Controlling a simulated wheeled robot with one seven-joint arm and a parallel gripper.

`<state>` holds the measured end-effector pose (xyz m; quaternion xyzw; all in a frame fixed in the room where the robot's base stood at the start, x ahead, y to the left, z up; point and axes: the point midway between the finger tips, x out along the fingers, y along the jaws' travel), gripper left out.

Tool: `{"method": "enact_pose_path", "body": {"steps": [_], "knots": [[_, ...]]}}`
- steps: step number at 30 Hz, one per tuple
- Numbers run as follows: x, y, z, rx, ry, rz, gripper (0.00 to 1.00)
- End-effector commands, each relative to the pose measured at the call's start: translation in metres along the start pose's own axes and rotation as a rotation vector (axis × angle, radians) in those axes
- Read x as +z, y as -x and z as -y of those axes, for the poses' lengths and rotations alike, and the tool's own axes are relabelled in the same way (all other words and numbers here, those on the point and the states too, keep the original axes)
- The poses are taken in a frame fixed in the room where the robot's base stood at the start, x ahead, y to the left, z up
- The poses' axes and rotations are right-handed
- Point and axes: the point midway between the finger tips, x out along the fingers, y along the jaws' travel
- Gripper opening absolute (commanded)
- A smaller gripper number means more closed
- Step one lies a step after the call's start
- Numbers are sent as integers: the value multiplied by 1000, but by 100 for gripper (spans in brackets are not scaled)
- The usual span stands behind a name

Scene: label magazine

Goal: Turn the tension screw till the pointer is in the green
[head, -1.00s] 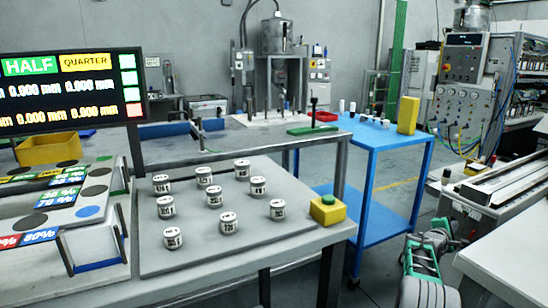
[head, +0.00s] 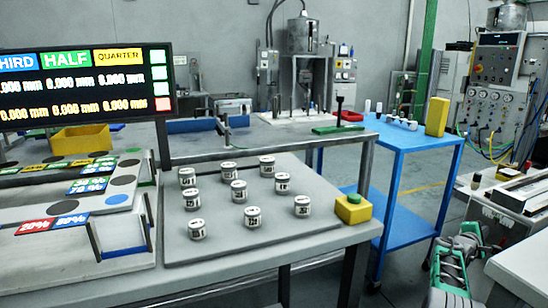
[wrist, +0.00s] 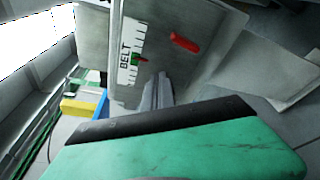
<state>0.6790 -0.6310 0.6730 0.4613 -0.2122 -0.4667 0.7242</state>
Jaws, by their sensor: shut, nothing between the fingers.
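In the wrist view a white scale plate (wrist: 128,66) marked BELT, with tick marks, is fixed to a grey panel (wrist: 200,22). A small green and dark red spot shows at its right edge; I cannot tell where the pointer stands. A red elongated part (wrist: 185,43) sticks out of the panel right of the scale; I cannot tell if it is the tension screw. My gripper (wrist: 160,78) shows as narrow grey fingers, shut and empty, below the scale and apparently apart from the red part. In the head view my green and grey arm is at lower right.
A bench (head: 322,243) bears several small labelled jars, a yellow box with a green button (head: 352,209) and a display (head: 85,88). A blue cart (head: 395,135) stands behind. Grey machinery (head: 490,200) is at the right. Floor between cart and machinery is partly clear.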

Motion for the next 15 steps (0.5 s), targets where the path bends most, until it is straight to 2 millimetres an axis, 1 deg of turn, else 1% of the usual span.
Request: {"method": "enact_pose_path", "body": {"steps": [10, 15], "knots": [[-2, 0, -3, 1, -1, -2, 0], [2, 1, -4, 0, 0, -2, 0]]}}
